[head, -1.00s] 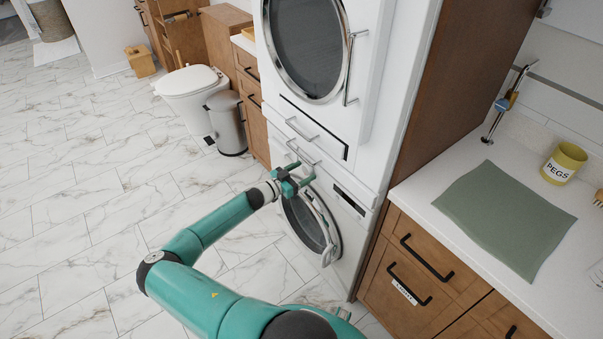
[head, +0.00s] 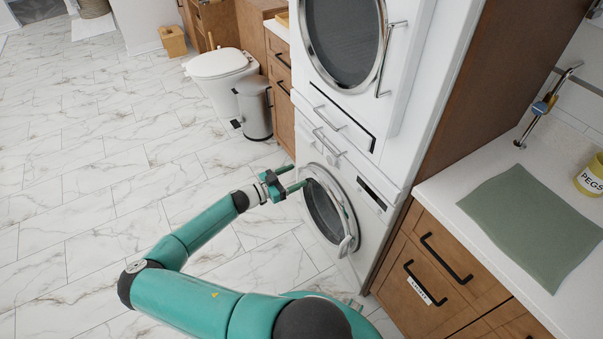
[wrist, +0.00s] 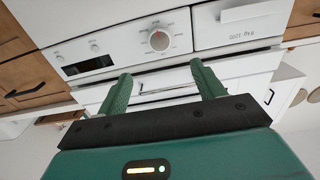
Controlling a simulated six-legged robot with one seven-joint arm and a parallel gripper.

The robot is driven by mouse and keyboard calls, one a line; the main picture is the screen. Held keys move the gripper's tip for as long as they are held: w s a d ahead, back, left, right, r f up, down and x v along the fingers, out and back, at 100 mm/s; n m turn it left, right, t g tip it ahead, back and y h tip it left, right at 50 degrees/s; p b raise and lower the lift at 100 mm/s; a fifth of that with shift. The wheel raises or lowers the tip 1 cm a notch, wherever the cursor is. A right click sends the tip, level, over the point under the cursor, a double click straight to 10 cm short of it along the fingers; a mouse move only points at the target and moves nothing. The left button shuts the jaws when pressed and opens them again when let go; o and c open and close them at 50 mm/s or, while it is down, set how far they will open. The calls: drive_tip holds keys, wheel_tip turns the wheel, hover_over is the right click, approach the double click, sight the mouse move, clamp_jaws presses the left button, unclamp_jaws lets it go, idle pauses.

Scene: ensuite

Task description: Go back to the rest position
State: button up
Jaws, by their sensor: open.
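My gripper (head: 291,180) is open and empty at the end of my outstretched teal arm. In the head view it is in front of the lower front-loading washer (head: 372,205), left of its round door (head: 328,212). In the wrist view the two green fingers (wrist: 163,92) are spread apart with nothing between them. Beyond them is the washer's white control panel with a dial (wrist: 159,40). The fingers appear apart from the machine.
A second machine (head: 340,40) is stacked above the washer. A wooden counter cabinet (head: 450,255) with a green mat (head: 530,225) stands at right. A bin (head: 254,107) and toilet (head: 220,75) are at the back. The marble floor (head: 80,180) at left is clear.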

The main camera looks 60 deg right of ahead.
drive_tip(key=shift+a, duration=0.1)
idle(0.6)
drive_tip(key=w+a+r+n+t+y, duration=0.25)
drive_tip(key=a+r+y, duration=0.25)
drive_tip(key=a, duration=0.4)
drive_tip(key=w+a+r+n+t+y, duration=0.1)
drive_tip(key=a+r+n+y, duration=0.3)
drive_tip(key=a, duration=0.6)
drive_tip(key=w+a+r+n+t+y, duration=0.1)
drive_tip(key=a+r+n+t+y, duration=0.1)
drive_tip(key=a+r+y, duration=0.55)
drive_tip(key=s+a+r+n+t, duration=0.4)
drive_tip(key=a+r+n, duration=0.3)
drive_tip(key=a+r, duration=0.2)
drive_tip(key=s+a+r+n+t, duration=0.4)
drive_tip(key=s+a+r+n, duration=0.3)
drive_tip(key=a+r, duration=0.3)
drive_tip(key=shift+s+r+n, duration=0.25)
drive_tip(key=shift+r+n, duration=0.2)
drive_tip(key=shift+r, duration=0.9)
drive_tip(key=shift+h, duration=0.25)
